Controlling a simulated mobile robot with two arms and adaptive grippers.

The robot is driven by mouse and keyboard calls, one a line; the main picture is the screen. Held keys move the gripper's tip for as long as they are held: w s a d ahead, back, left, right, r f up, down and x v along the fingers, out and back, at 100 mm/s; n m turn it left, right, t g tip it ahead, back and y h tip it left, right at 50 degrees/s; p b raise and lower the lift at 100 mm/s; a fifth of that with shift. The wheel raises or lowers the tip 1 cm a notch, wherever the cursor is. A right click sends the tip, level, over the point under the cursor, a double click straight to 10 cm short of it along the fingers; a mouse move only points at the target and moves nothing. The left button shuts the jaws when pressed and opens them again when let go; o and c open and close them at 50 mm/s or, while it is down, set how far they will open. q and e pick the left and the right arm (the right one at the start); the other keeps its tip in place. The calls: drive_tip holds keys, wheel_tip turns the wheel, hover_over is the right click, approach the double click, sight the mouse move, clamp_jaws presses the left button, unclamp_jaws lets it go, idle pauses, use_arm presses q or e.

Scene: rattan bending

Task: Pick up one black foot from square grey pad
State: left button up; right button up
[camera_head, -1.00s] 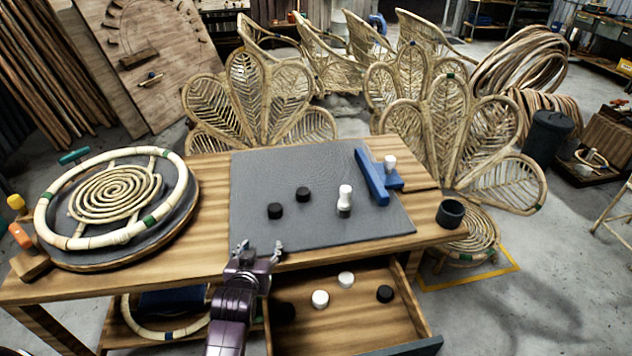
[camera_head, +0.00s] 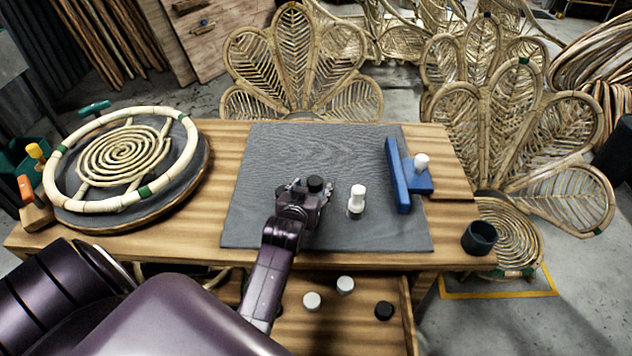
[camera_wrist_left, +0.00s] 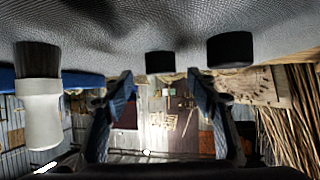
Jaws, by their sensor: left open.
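Two short black feet stand on the square grey pad (camera_head: 270,150). One black foot (camera_head: 315,184) shows at the tips of my left gripper (camera_head: 311,188); the other (camera_head: 281,190) is mostly hidden behind it. In the left wrist view, the open fingers (camera_wrist_left: 162,92) have one black foot (camera_wrist_left: 160,62) in line with the gap between them, and the other black foot (camera_wrist_left: 230,50) lies outside the gap, to the right. No foot is visibly gripped. My right gripper is not in view.
A white piece (camera_head: 357,198) stands right of the gripper; it also shows in the left wrist view (camera_wrist_left: 38,110). A blue fixture (camera_head: 400,175) is farther right, and a dark cup (camera_head: 479,238) sits at the table corner. A round rattan frame (camera_head: 125,155) fills the left side. The pad's far part is clear.

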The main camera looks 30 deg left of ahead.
sight(314, 182)
use_arm(q)
drive_tip(key=x, duration=0.5)
drive_tip(key=shift+a, duration=0.1)
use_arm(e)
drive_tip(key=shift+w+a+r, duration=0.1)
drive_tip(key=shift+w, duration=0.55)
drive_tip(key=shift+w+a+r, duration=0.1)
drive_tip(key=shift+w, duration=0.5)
use_arm(q)
drive_tip(key=c, duration=1)
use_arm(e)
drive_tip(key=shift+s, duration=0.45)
